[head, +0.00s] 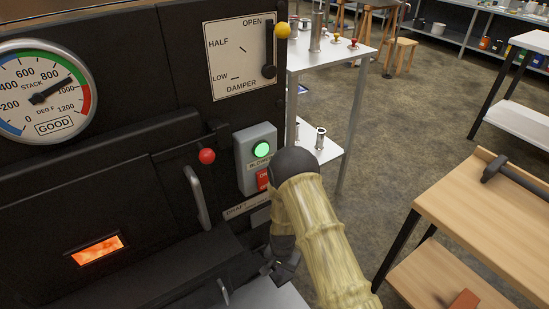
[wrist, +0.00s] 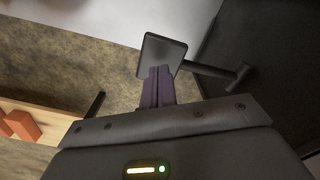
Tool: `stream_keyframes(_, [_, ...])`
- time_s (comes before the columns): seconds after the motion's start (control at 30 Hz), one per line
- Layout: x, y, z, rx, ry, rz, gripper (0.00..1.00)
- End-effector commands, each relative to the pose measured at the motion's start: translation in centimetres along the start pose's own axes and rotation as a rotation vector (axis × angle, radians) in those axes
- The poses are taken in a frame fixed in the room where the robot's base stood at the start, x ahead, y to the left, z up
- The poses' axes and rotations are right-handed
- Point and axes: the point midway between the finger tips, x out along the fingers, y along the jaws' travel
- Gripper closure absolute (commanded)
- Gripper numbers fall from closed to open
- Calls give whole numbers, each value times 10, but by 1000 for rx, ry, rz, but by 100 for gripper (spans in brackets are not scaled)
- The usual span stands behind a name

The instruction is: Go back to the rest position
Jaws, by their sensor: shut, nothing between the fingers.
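My gripper (head: 283,266) is low in front of the evaporator, just right of its front, partly hidden by my pale arm sleeve. In the wrist view its dark fingers (wrist: 158,88) are together with nothing held between them. A dark square plate (wrist: 163,54) with a rod running right shows just beyond the fingertips; I cannot tell whether they touch. The black evaporator front (head: 110,190) fills the left of the head view. Its blower box (head: 256,160) shows a lit green lamp and a red switch partly behind my arm.
The stack gauge (head: 43,92) needle points near 1000. The damper panel (head: 240,58), red-knobbed latch (head: 207,156) and glowing window (head: 97,250) are on the front. A white table (head: 330,58) stands behind, a wooden bench (head: 490,215) at right. Floor (head: 400,130) between is clear.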

Motion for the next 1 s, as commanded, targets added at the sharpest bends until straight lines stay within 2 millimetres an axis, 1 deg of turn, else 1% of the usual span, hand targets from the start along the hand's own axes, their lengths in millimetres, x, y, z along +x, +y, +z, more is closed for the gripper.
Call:
stream_keyframes(0.07, [-1, 0, 0, 0, 0, 0, 100])
stream_keyframes(0.17, [-8, 0, -2, -5, 3, -5, 100])
stream_keyframes(0.27, [-27, 2, -8, -21, 10, -15, 100])
stream_keyframes(0.37, [-59, 6, -15, -49, 21, -30, 100])
stream_keyframes(0.4, [-73, 10, -18, -63, 25, -37, 100])
stream_keyframes(0.47, [-96, 15, -21, -85, 35, -46, 100])
stream_keyframes(0.5, [-110, 19, -23, -100, 40, -51, 100])
stream_keyframes(0.63, [-154, 34, -25, -149, 60, -66, 100])
stream_keyframes(0.8, [-208, 59, -21, -213, 91, -79, 100])
stream_keyframes(0.87, [-226, 69, -18, -236, 104, -82, 100])
stream_keyframes(1.0, [-264, 93, -8, -288, 133, -84, 100])
